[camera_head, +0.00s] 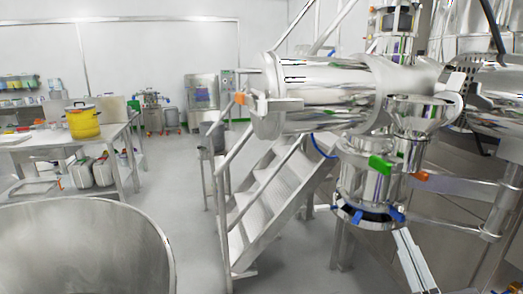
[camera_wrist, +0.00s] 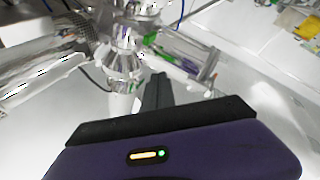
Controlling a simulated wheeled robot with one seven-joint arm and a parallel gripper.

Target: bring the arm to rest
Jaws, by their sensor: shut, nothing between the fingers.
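My gripper (camera_wrist: 158,88) shows in the wrist view as dark fingers close together beyond a black and purple housing with a small lit indicator. The fingers are shut and I see nothing held between them. They point towards shiny steel equipment, and I cannot tell how far off it is. I cannot make out my gripper in the head view.
Steel processing equipment (camera_head: 325,95) fills the right, with metal stairs (camera_head: 265,205) below it. A large steel vessel (camera_head: 85,245) stands at front left. A yellow pot (camera_head: 83,123) is on a table behind it. Grey floor (camera_head: 180,190) lies clear between.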

